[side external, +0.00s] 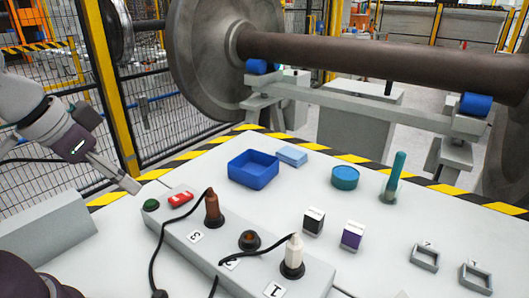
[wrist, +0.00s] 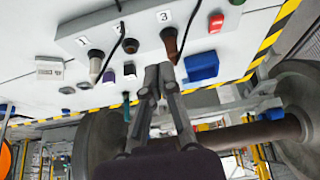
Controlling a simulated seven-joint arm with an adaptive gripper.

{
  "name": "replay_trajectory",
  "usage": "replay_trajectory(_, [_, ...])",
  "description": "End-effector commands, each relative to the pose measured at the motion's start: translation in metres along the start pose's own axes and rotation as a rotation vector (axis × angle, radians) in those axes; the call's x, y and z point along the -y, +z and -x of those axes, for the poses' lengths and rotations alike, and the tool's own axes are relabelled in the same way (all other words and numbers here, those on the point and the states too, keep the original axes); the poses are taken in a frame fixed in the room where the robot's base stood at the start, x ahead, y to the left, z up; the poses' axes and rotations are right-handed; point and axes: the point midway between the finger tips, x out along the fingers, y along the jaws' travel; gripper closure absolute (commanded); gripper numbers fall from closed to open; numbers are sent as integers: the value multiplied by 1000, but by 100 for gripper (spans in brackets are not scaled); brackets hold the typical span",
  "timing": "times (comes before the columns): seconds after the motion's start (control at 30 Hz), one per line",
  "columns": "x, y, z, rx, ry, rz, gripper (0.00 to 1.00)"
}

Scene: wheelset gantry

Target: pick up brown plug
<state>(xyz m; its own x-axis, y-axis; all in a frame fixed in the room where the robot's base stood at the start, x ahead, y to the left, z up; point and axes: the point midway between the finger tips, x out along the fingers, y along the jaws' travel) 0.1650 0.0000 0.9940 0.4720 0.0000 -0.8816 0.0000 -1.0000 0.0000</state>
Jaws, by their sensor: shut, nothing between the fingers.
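The brown plug (side external: 212,207) stands upright in the socket by label 3 on the grey socket strip (side external: 190,224), with a black cord from its top. It also shows in the wrist view (wrist: 170,40), just beyond my fingertips. My gripper (side external: 133,187) is at the left in the side view, left of the strip and apart from the plug. In the wrist view my gripper (wrist: 158,68) has its fingers together with nothing between them.
A white plug (side external: 293,252) stands by label 1; the middle socket (side external: 249,240) holds no tall plug. A blue bin (side external: 253,169), teal cylinder (side external: 345,177), black block (side external: 314,221) and purple block (side external: 352,236) sit on the table. Black cords lie across the strip.

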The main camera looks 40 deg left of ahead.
Motion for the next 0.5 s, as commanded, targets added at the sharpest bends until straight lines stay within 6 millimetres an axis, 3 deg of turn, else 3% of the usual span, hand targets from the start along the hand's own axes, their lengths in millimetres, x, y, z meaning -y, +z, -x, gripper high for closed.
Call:
replay_trajectory(0.13, [0, 0, 0, 0, 0, 0, 100])
replay_trajectory(0.5, [0, 0, 0, 0, 0, 0, 52])
